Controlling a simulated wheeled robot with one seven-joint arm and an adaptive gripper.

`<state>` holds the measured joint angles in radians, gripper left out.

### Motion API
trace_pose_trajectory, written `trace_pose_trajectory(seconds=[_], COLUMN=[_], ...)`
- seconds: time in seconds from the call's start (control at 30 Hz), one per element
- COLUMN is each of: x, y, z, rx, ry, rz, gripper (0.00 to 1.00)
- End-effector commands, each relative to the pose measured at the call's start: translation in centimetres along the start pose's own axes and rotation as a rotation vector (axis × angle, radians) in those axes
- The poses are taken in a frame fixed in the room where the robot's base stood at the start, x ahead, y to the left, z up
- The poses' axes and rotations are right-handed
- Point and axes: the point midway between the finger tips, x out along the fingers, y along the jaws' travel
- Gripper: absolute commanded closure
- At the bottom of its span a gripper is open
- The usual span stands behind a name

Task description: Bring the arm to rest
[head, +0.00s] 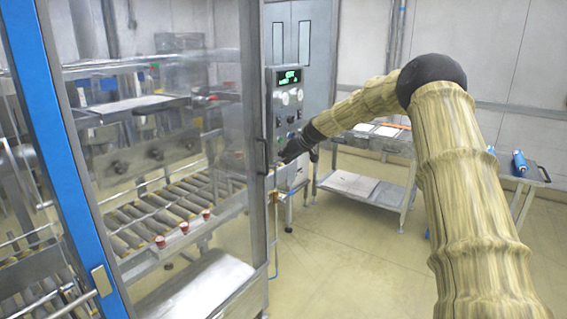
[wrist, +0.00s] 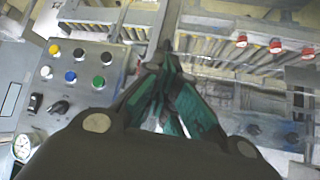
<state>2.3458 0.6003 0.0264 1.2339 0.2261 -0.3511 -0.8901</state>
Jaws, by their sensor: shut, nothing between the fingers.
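My gripper (head: 287,158) is at the end of my outstretched arm, close to the door handle edge of the glass-doored machine (head: 254,110) and just below its control panel (head: 287,100). In the wrist view my gripper (wrist: 168,75) shows its fingers drawn together with green inner pads, empty. The control panel (wrist: 75,75) with coloured buttons, knobs and a gauge lies to its left in that view. I cannot tell from these views whether the gripper touches the machine.
The machine holds a roller conveyor (head: 165,215) with red-capped parts behind clear panels. A steel cart (head: 365,185) with trays stands behind my arm. A blue bottle (head: 519,163) is on a table at the right. The floor (head: 345,265) in front is clear.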

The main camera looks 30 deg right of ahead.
Motion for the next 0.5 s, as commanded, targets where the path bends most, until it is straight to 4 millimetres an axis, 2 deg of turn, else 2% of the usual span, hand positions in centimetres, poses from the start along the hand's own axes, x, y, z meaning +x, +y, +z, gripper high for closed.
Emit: trace_pose_trajectory(seconds=[0.3, 0.5], x=[-3.1, -4.2], y=[0.2, 0.3], z=[0.1, 0.1], rx=[0.000, 0.000], ry=[0.000, -0.001], rz=[0.000, 0.000], gripper=[1.00, 1.00])
